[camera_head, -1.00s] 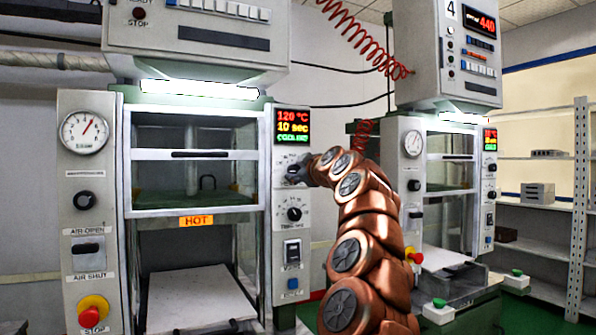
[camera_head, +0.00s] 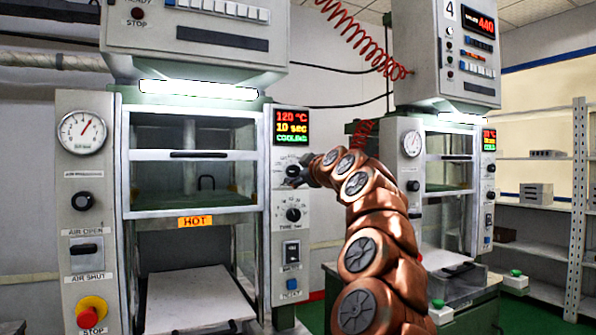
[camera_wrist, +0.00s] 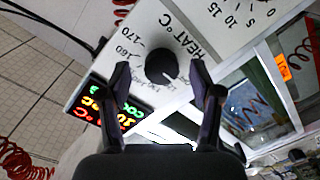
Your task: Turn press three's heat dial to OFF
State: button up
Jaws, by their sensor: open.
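The round black heat dial (camera_wrist: 161,66) fills the middle of the wrist view, on a pale panel lettered HEAT °C. Its white pointer mark points toward the lower right of that view, at small figures that I cannot read surely; 160 and 170 are printed to its left. My gripper (camera_wrist: 160,72) is open, with one finger on each side of the dial; I cannot tell if either touches it. In the head view, my gripper (camera_head: 297,180) is at the panel of the nearer press (camera_head: 262,225), partly hiding the dial (camera_head: 292,169).
A display (camera_head: 292,127) above the dial reads 120 °C, 10 sec, COOLING. A time dial (camera_head: 293,214), a switch (camera_head: 291,252) and a blue button (camera_head: 291,284) sit below it. An orange HOT label (camera_head: 195,221) marks the press. Press four (camera_head: 410,160) stands to the right.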

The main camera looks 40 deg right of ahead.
jog(key=v, duration=1)
jog(key=shift+s+a, duration=0.2)
jog(key=shift+s, duration=0.2)
dwell(0.7)
